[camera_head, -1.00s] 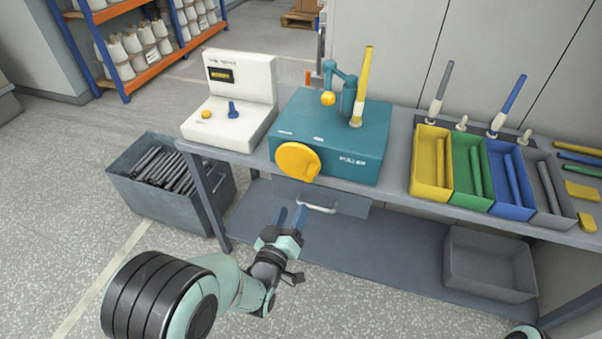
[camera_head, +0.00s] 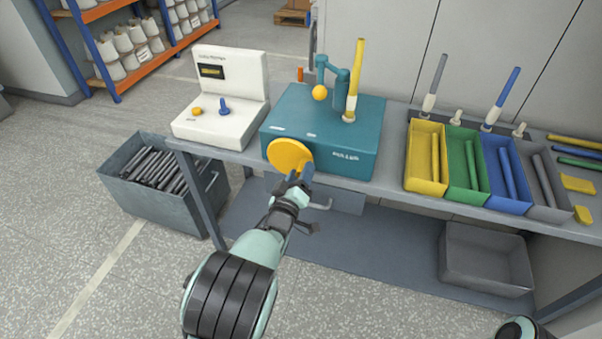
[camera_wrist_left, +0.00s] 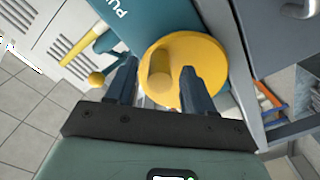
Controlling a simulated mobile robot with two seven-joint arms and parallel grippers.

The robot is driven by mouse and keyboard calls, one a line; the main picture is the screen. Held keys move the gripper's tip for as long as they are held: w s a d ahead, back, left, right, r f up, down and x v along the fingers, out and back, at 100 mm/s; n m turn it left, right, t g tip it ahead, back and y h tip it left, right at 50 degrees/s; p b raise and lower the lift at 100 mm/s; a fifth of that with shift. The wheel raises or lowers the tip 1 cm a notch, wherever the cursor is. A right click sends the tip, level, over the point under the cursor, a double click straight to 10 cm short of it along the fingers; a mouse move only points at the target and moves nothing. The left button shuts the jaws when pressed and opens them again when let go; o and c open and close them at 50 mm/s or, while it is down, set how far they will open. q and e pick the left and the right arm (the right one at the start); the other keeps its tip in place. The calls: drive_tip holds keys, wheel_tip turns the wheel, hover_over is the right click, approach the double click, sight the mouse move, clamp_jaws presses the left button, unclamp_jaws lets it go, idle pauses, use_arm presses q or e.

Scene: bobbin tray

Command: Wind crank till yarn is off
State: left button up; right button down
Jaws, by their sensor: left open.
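The yellow crank disc (camera_head: 287,156) is on the front face of the teal puller box (camera_head: 325,130). In the left wrist view the disc (camera_wrist_left: 190,70) carries a yellow knob (camera_wrist_left: 159,66). My left gripper (camera_head: 299,178) is open in front of the disc's lower right. In the wrist view its fingers (camera_wrist_left: 156,82) stand either side of the knob, without a visible grip on it. A yellow bobbin (camera_head: 356,75) stands tilted slightly on a pale holder on the box. A teal arm (camera_head: 340,75) with a yellow ball (camera_head: 319,92) is beside it.
A white control console (camera_head: 220,100) stands left of the box. Yellow, green, blue and grey trays (camera_head: 424,186) line the bench at right. A dark bin (camera_head: 160,195) full of rods is on the floor at left. A drawer handle (camera_head: 318,205) is below the bench top.

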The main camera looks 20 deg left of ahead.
use_arm(q)
drive_tip(key=shift+w, duration=0.45)
clamp_jaws()
